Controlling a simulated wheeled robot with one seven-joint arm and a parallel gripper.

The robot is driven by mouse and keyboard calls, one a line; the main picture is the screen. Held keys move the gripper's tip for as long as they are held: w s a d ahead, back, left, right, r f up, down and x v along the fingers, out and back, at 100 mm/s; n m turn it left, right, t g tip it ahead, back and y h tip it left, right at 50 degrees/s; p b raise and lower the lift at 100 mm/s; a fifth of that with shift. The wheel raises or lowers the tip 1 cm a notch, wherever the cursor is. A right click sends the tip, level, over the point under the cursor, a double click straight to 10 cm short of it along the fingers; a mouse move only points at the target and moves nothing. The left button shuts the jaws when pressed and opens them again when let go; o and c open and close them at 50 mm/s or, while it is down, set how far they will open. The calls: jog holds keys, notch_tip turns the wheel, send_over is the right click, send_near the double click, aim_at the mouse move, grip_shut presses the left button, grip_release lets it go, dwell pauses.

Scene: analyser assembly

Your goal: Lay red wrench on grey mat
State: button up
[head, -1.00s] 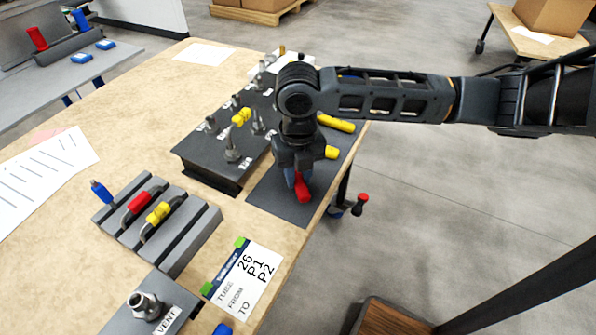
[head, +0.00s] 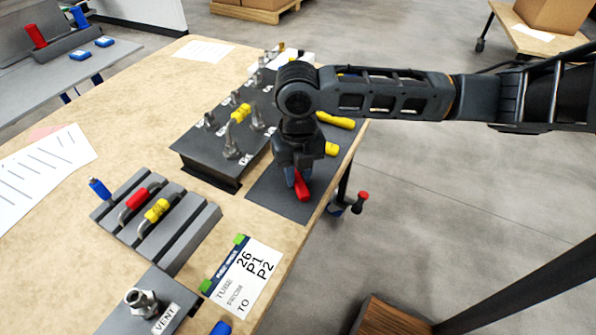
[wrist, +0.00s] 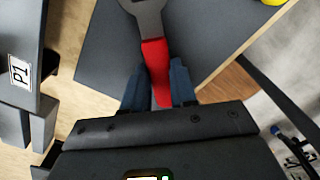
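The red wrench (wrist: 155,60) has a red handle and a grey metal head, which is cut off by the top edge of the wrist view. My gripper (wrist: 158,85) has its two blue-grey fingers close on either side of the handle and appears shut on it. In the head view the red handle (head: 302,187) shows below my gripper (head: 297,175), over the near part of the grey mat (head: 275,200). The wrench lies low over the mat; whether it touches the mat is hard to tell.
A dark block with metal fittings (head: 195,155) stands left of the mat. Yellow-handled tools (head: 335,121) lie at the mat's far part. A slotted grey rack (head: 185,230) and a label card (head: 245,275) are nearer. The table edge runs close along the mat's right.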

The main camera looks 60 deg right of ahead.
jog(key=o, duration=0.5)
jog(key=shift+o, duration=0.2)
jog(key=shift+r, duration=0.1)
jog(key=shift+r, duration=3.8)
